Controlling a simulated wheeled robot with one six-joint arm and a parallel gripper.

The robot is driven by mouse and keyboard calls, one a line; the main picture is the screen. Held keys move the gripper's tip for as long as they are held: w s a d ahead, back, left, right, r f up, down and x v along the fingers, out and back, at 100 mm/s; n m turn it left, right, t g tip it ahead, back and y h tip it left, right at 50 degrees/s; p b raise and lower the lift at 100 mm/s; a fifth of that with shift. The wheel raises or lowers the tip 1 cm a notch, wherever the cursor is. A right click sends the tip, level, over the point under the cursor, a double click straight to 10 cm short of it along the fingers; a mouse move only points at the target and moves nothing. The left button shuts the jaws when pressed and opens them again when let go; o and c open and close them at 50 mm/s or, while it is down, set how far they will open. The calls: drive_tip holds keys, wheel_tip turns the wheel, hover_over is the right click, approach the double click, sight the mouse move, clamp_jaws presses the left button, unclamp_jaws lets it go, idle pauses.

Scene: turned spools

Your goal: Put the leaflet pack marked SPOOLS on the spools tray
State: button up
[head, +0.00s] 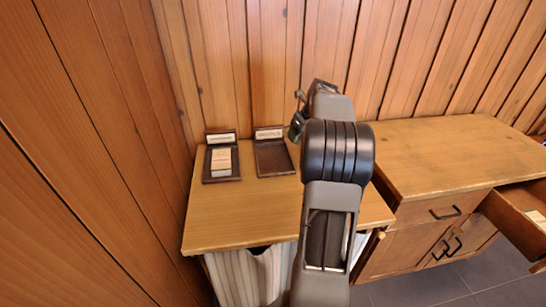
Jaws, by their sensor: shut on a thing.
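The right-hand tray (275,158) is dark brown, with a pale label on its raised back that seems to read SPOOLS, though the letters are very small. Its floor looks empty. My gripper (297,112) is to the right of this tray's back and above table height, partly hidden by my own wrist. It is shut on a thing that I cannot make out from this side. No marking SPOOLS on a leaflet pack can be read here.
A matching tray (209,178) stands to the left with pale packs (221,160) in it; its label is unreadable. Both are on a small wooden table (240,215) against a plank wall. At right, a wooden cabinet (440,155) has an open drawer (515,222) with a pale item (537,218) inside.

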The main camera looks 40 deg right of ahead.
drive_tip(key=w+a, duration=0.1)
drive_tip(key=w+f, duration=0.1)
drive_tip(key=w+a+f, duration=0.1)
drive_tip(key=w, duration=0.1)
drive_tip(key=shift+w+a+f, duration=0.1)
drive_tip(key=shift+a+f, duration=0.05)
drive_tip(key=shift+a, duration=0.15)
drive_tip(key=b, duration=0.1)
approach(272, 157)
drive_tip(key=shift+w+d+f, duration=0.45)
drive_tip(key=shift+w, duration=0.2)
drive_tip(key=shift+w+a+f, duration=0.3)
drive_tip(key=shift+w+f, duration=0.15)
drive_tip(key=shift+f, duration=0.2)
drive_tip(key=shift+w+a+f+b, duration=0.1)
drive_tip(key=shift+f+b, duration=0.1)
drive_tip(key=shift+f, duration=0.65)
drive_tip(key=shift+w+f+b, duration=0.1)
drive_tip(key=shift+f+b, duration=0.05)
drive_tip(key=shift+f, duration=0.7)
drive_tip(key=shift+f, duration=0.15)
drive_tip(key=o, duration=1)
